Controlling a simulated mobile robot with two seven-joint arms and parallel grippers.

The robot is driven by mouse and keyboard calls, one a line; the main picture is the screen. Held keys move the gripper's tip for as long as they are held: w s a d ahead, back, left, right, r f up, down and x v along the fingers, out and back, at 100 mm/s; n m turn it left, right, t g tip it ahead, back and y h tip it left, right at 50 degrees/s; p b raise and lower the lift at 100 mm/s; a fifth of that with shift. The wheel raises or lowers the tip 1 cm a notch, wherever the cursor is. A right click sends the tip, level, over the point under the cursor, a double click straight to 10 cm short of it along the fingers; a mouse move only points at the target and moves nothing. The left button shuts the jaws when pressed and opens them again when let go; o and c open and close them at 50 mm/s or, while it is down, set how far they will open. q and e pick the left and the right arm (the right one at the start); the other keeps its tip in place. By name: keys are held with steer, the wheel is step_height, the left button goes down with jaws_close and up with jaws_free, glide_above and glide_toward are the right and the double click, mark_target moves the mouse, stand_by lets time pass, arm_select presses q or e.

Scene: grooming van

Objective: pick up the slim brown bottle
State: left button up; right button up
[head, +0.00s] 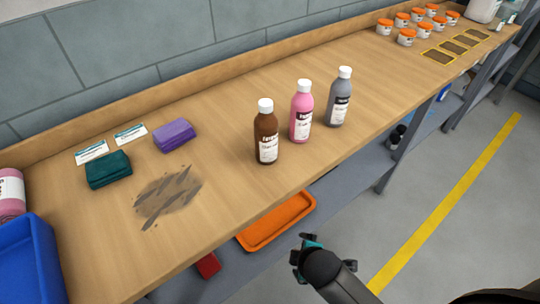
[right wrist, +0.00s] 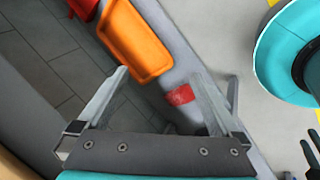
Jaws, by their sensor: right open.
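The slim brown bottle (head: 267,134) with a white cap and white label stands upright on the wooden bench (head: 225,205), leftmost in a row of three. A pink bottle (head: 302,112) and a grey bottle (head: 339,100), both white-capped, stand to its right. My right gripper (head: 305,252) is in front of the bench's front edge, below and to the right of the brown bottle and apart from it. In the right wrist view its two fingers (right wrist: 160,82) are spread with nothing between them. No bottle shows in that view. My left gripper is not seen.
A teal folded cloth (head: 108,170), a purple cloth (head: 174,135), a dark smear (head: 168,197) and a blue bin (head: 32,262) are to the left. An orange tray (head: 277,220) is on the lower shelf. Orange-lidded jars (head: 406,37) stand far right. Bench around the bottles is clear.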

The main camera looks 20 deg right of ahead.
mark_target(267, 136)
steer(key=w+a+r+n+t+p, duration=0.1)
steer(key=w+r+n+t, duration=0.2)
steer(key=r+n, duration=0.6)
steer(key=w+a+r+n+t+p, duration=0.1)
steer(key=w+a+r+n+t, duration=0.15)
steer(key=r+n, duration=0.6)
steer(key=w+a+r+n+t+p, duration=0.1)
steer(key=w+r+n+t, duration=0.3)
steer(key=r, duration=0.9)
steer(key=shift+n+g, duration=0.65)
steer(key=shift+g, duration=0.2)
steer(key=b+x, duration=0.1)
steer(key=x, duration=0.5)
steer(key=b+x, duration=0.1)
steer(key=x, duration=0.2)
steer(key=shift+d+f+b, duration=0.25)
steer(key=shift+d+b, duration=0.05)
steer(key=shift+b, duration=0.05)
steer(key=x, duration=0.2)
steer(key=b+x, duration=0.1)
steer(key=x, duration=0.1)
steer(key=shift+d+b, duration=0.25)
steer(key=shift+b, duration=0.05)
steer(key=shift+w+f, duration=0.15)
steer(key=shift+w, duration=0.45)
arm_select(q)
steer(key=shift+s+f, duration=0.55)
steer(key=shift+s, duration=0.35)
